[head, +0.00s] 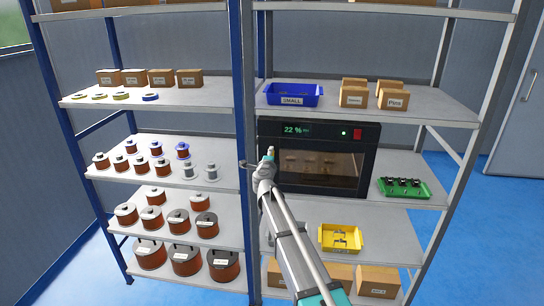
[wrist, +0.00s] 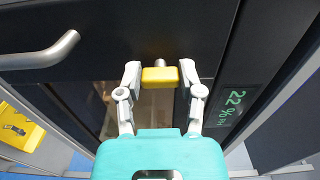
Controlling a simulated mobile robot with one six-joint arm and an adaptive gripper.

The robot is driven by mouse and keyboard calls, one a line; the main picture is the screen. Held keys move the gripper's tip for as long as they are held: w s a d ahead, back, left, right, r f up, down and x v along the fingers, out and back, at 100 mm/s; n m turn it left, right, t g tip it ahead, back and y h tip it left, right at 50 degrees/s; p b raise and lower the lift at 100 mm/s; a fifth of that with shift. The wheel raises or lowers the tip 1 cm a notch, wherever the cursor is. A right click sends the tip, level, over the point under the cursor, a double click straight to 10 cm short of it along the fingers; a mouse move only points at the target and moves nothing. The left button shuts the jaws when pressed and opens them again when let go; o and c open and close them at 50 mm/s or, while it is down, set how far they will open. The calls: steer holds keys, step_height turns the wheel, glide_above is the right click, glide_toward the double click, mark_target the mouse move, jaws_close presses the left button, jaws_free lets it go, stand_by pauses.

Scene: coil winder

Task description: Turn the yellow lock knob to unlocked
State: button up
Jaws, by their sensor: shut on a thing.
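The yellow lock knob (wrist: 160,76) is a small block on a metal stem on the dark door of the cabinet (wrist: 230,50). In the wrist view its long side lies across the picture. My gripper (wrist: 160,80) has one finger at each end of the knob and is shut on it. In the head view my gripper (head: 267,160) is at the left front edge of the dark cabinet (head: 362,133), and the knob is too small to make out clearly. No lock marking can be read.
A metal bar handle (wrist: 40,54) sticks out from the door near the knob. The display (wrist: 232,112) reads 22 %. A blue bin (head: 292,97) stands above the cabinet, a green tray (head: 404,188) to its right and a yellow tray (head: 340,240) below. Wire spools fill the left shelves.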

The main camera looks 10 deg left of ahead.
steer(key=o, duration=1.1)
steer(key=shift+o, duration=0.2)
steer(key=shift+s, duration=0.15)
steer(key=s, duration=1.1)
steer(key=shift+s+a, duration=0.2)
steer(key=shift+s, duration=0.15)
